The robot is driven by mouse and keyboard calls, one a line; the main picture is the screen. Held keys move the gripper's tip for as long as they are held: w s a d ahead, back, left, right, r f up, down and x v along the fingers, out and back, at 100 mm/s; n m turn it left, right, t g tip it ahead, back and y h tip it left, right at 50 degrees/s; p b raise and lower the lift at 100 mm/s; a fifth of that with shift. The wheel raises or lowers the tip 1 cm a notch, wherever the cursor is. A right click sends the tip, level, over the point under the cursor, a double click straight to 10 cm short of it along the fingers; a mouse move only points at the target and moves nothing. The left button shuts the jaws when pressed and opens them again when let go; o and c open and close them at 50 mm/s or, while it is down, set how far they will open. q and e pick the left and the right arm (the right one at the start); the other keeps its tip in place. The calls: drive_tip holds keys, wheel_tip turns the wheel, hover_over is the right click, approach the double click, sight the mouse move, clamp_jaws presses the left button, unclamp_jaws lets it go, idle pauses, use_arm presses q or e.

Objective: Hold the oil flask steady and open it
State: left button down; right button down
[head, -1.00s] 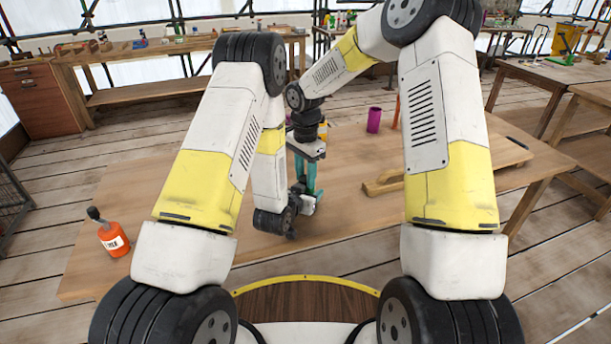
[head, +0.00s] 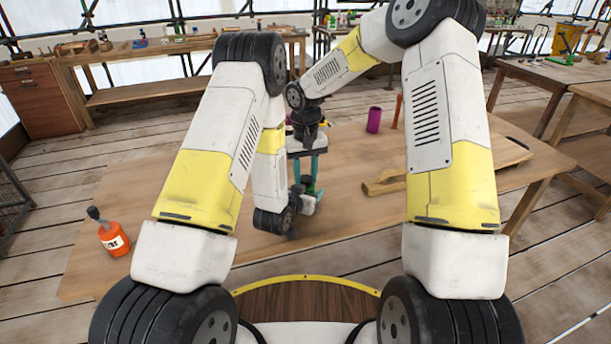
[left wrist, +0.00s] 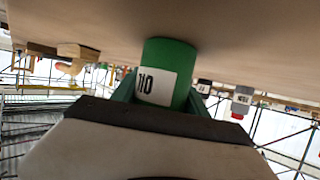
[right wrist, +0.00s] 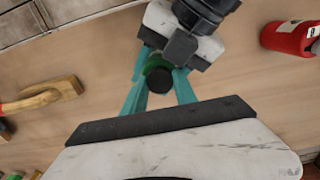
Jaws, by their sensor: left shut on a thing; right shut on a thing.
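The oil flask is a green cylinder (left wrist: 184,56) with a white label, seen close in the left wrist view, where it appears upside down. My left gripper (left wrist: 160,92) is shut on its body from the side. In the right wrist view the flask's dark round cap (right wrist: 158,80) shows from above. My right gripper (right wrist: 158,86) points down and its teal fingers are shut on the cap. In the head view my right gripper (head: 312,176) shows above the left one, and my left arm hides most of the flask.
An orange bottle with a black top (head: 114,238) stands at the table's left end. A purple cup (head: 374,120) and an upright orange object (head: 397,111) stand farther back.

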drive_tip(key=c, duration=1)
unclamp_jaws()
drive_tip(key=shift+o, duration=0.2)
wheel_tip(320, 180, up, 4)
drive_tip(key=shift+r, duration=0.25)
drive_tip(key=shift+c, duration=0.5)
drive_tip(key=m, duration=0.1)
drive_tip(key=r+m, duration=0.1)
drive_tip(key=m, duration=0.1)
drive_tip(key=r+m, duration=0.1)
drive_tip(key=m, duration=0.2)
drive_tip(key=r+m, duration=0.1)
drive_tip(key=m, duration=0.1)
drive_tip(key=shift+r+m, duration=0.15)
drive_tip(key=shift+m, duration=0.15)
drive_tip(key=shift+f, duration=0.25)
wheel_tip(320, 180, down, 7)
drive_tip(key=shift+f, duration=0.2)
